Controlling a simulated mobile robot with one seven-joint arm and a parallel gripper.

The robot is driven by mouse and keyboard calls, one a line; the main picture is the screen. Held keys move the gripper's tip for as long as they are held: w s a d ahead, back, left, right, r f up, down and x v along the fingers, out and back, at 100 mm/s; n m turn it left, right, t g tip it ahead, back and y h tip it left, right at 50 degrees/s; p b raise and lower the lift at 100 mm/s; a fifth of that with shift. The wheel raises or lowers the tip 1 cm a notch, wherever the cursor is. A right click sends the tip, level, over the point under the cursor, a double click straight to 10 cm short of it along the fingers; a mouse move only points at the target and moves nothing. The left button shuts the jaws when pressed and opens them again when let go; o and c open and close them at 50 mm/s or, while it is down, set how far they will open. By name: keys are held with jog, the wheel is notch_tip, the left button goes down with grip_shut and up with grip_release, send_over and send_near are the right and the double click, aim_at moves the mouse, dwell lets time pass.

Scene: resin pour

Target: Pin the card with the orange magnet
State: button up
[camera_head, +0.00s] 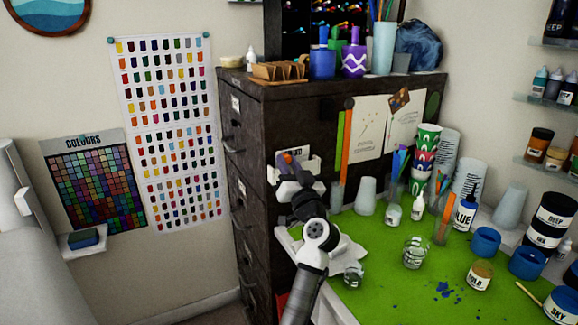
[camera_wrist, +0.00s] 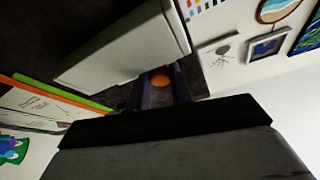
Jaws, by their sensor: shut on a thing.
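My gripper (camera_head: 290,165) is at the side of the dark cabinet, in front of a small white holder (camera_head: 314,165). It is shut on the orange magnet (camera_head: 288,158), a small round piece between the fingertips. The wrist view also shows the orange magnet (camera_wrist: 160,80) between the dark fingers, close beside the white holder (camera_wrist: 125,45). A white card with dark lettering (camera_head: 296,150) shows just behind the gripper, partly hidden. Two drawn sheets (camera_head: 368,125) are on the cabinet farther right. I cannot tell which of these is the task's card.
Green and orange strips (camera_head: 346,138) stand on the cabinet face right of the holder. Below, a green mat (camera_head: 385,285) holds cups, jars and bottles. A clear cup (camera_head: 415,252) stands near its middle.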

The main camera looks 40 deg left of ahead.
dwell(0.3)
jog(key=o, duration=1)
jog(key=shift+o, duration=0.4)
jog(key=o, duration=0.4)
jog(key=s+d, duration=0.1)
jog(key=d, duration=0.3)
jog(key=s+d+b, duration=0.1)
jog(key=d, duration=0.1)
jog(key=shift+s+d, duration=0.3)
jog(key=shift+s, duration=0.05)
